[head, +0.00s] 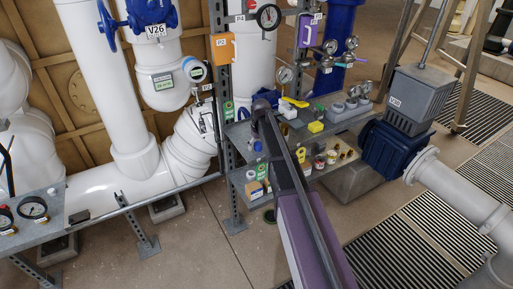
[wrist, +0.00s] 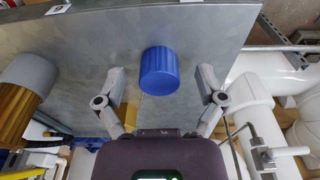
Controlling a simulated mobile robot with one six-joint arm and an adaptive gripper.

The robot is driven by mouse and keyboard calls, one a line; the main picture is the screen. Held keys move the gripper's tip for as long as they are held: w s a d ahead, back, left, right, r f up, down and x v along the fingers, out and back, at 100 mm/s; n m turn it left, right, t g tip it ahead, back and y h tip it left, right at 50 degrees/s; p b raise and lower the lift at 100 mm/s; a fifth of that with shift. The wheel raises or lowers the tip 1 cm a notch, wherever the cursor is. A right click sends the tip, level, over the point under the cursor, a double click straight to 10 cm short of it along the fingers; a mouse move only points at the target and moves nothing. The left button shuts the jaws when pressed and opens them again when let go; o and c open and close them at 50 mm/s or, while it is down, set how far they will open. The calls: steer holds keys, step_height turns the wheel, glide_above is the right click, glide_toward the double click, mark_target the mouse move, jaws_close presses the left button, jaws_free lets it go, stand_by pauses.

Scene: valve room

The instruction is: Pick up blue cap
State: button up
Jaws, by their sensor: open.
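The blue cap (wrist: 159,71) is a short ribbed cylinder on a grey metal shelf (wrist: 205,28) in the wrist view. In the head view a small blue cap (head: 257,146) shows on the upper shelf, just left of my arm. My gripper (wrist: 163,80) is open and empty. Its two fingers show left and right of the cap in the picture, with a gap on each side. I cannot tell how far the fingertips are from the cap in depth. In the head view my arm hides the gripper's fingers.
A brown-and-grey fitting (wrist: 22,90) stands left of the cap in the wrist view. White pipes (wrist: 255,100) run beyond the shelf edge at right. In the head view, a yellow block (head: 316,127) and several fittings share the shelf. A metal upright (head: 222,90) stands left of it.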

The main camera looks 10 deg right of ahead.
mark_target(258, 143)
steer(key=c, duration=0.9)
steer(key=shift+r, duration=0.2)
step_height(258, 143, up, 3)
steer(key=p, duration=0.3)
steer(key=shift+f, duration=0.1)
steer(key=s, duration=0.5)
steer(key=s+r+p, duration=0.1)
steer(key=s, duration=0.4)
steer(key=s+d+p, duration=0.1)
steer(key=s, duration=0.5)
steer(key=shift+r, duration=0.4)
steer(key=shift+o, duration=1.4)
steer(key=c, duration=0.4)
